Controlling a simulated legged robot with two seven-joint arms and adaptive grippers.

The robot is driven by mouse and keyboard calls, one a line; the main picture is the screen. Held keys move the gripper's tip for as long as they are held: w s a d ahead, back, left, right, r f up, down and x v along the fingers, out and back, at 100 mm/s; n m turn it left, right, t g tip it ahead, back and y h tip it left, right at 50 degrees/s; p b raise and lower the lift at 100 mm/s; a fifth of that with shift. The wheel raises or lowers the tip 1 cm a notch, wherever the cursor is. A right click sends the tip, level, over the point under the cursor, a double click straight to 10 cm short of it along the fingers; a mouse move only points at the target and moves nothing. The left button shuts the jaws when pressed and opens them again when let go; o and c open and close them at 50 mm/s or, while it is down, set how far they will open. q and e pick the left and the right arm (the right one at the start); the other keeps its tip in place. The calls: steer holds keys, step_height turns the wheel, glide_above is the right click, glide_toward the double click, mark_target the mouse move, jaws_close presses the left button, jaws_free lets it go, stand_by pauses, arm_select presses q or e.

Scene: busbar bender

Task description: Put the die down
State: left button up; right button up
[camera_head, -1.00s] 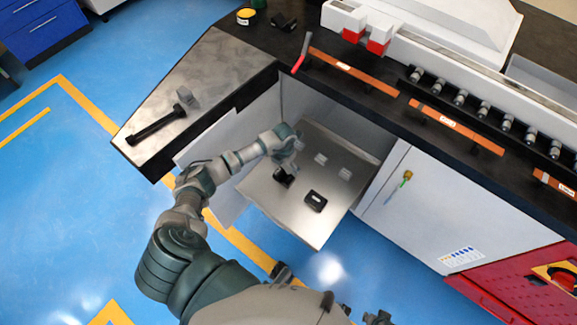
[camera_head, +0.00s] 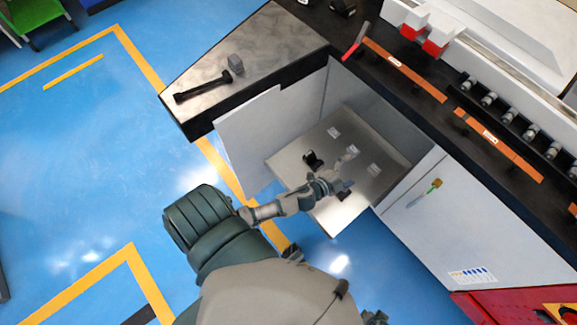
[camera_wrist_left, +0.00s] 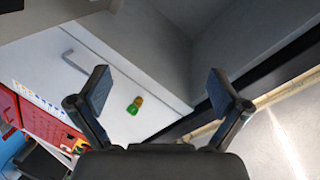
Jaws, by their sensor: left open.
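Small light-grey blocks that look like dies lie on the metal pull-out tray (camera_head: 290,165): one at the back (camera_head: 333,132), one in the middle (camera_head: 350,150) and one at the right (camera_head: 373,169). A similar grey die (camera_head: 236,64) stands on the worktop. My right gripper is not seen.
A white cabinet door (camera_head: 415,205) with a yellow-green key (camera_wrist_left: 135,105) is to the right. An open door panel (camera_head: 262,140) stands left. A black handle tool (camera_head: 203,88) lies on the worktop.

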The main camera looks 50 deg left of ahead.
arm_select(q)
steer(key=s+a+f+n+g+y, duration=0.1)
steer(key=s+f+n+g, duration=0.1)
steer(key=s+f, duration=0.1)
steer(key=s+a+f+n+g+y, duration=0.1)
steer(key=s+f+n+g, duration=0.1)
steer(key=s, duration=0.4)
steer(key=s+a+f+n+g+y, duration=0.1)
steer(key=s+a+f+n+g, duration=0.1)
steer(key=f, duration=0.4)
steer(key=shift+s+n+g+y, duration=0.45)
steer(key=shift+s+n, duration=0.45)
steer(key=shift+s, duration=0.3)
steer(key=s+d+f+n+g+h, duration=0.1)
steer(key=s+f+g, duration=0.1)
steer(key=s, duration=0.5)
steer(key=s+d+f+n+g+h, duration=0.1)
steer(key=s+f+g, duration=0.2)
steer(key=s, duration=0.5)
steer(key=shift+d+n+g, duration=0.4)
steer(key=shift+g, duration=0.25)
